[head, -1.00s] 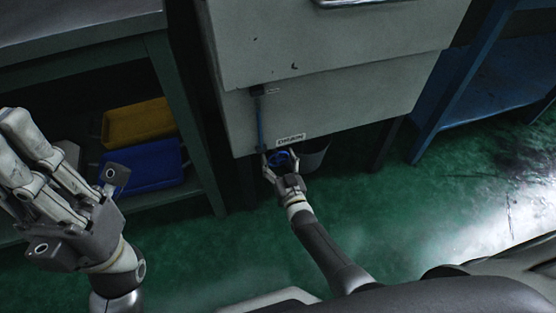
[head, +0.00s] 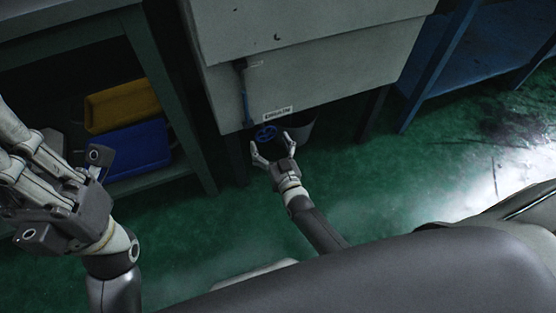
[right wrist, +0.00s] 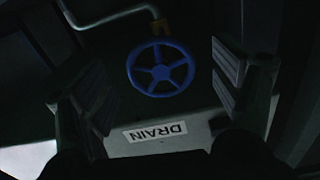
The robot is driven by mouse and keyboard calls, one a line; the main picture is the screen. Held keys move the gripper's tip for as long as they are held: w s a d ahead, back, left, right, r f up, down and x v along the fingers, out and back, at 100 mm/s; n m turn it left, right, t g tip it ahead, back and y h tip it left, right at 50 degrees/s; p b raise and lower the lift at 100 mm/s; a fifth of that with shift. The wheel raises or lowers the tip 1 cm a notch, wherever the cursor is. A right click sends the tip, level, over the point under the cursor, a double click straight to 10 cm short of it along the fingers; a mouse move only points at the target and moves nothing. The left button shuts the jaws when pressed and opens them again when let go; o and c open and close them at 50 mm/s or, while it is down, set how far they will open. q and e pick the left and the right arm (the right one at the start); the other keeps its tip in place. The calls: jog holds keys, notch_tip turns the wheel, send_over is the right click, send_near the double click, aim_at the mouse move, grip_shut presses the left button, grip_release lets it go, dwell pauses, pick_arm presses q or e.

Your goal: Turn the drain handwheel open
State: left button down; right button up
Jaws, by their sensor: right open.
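The blue drain handwheel (head: 265,133) sits under the front lower edge of the grey cabinet, just below a white DRAIN label (head: 278,113). In the right wrist view the spoked handwheel (right wrist: 161,69) shows whole, with the label (right wrist: 155,132) nearby. My right gripper (head: 271,151) is open and empty, just short of the wheel in the head view. Its two fingers stand to either side of the wheel in the right wrist view (right wrist: 160,95), apart from it. My left gripper (head: 45,165) is at the left; its fingers are partly cut off by the frame edge.
The grey cabinet (head: 310,70) stands above the wheel, with a dark bucket (head: 302,128) beneath it. A shelf at left holds a yellow bin (head: 122,104) and a blue bin (head: 139,150). The green floor (head: 370,180) is clear at right.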

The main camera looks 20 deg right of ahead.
jog(key=s, duration=0.8)
jog(key=shift+d, duration=0.1)
